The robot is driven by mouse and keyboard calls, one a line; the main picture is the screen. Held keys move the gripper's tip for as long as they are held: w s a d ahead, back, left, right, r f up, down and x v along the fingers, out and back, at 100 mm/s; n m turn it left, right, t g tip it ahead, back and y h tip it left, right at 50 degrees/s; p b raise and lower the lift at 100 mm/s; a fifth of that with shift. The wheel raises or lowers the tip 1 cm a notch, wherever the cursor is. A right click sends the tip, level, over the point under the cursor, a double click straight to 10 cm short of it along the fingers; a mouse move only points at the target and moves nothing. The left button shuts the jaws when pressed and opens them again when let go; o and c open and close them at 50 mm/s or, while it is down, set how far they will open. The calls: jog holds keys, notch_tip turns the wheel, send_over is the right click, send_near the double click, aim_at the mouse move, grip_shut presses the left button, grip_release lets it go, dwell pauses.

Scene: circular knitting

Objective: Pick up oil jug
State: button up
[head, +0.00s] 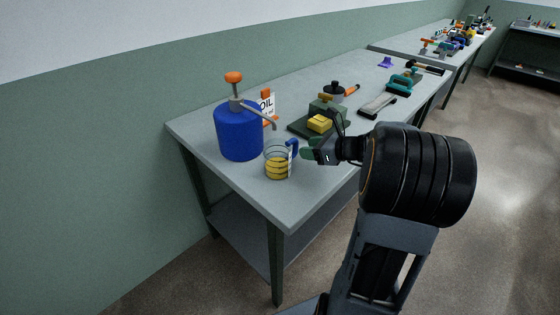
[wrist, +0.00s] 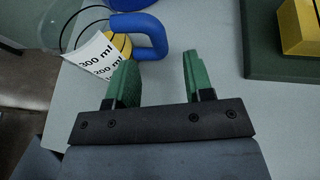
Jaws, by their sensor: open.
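The oil jug (head: 278,162) is a clear measuring jug with dark rings, yellow oil in its lower part and a blue handle (head: 293,148). It stands upright near the front edge of the grey table. In the wrist view the blue handle (wrist: 147,31) and a white label reading 300 ml (wrist: 99,56) show at the upper left; the rest of the jug is partly cut off. My gripper (head: 306,148) has green fingers and is just right of the handle. In the wrist view my gripper (wrist: 157,70) is open and empty, its left finger close below the handle.
A blue oil canister (head: 238,135) with an orange-topped pump stands behind the jug on the left, its spout reaching toward the jug. A green base with a yellow block (head: 319,123) is behind my gripper. Other tools lie farther along the table (head: 215,175).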

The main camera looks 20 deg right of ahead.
aim_at(296, 148)
jog(key=shift+b+x, duration=0.3)
jog(key=shift+x, duration=2.5)
grip_shut()
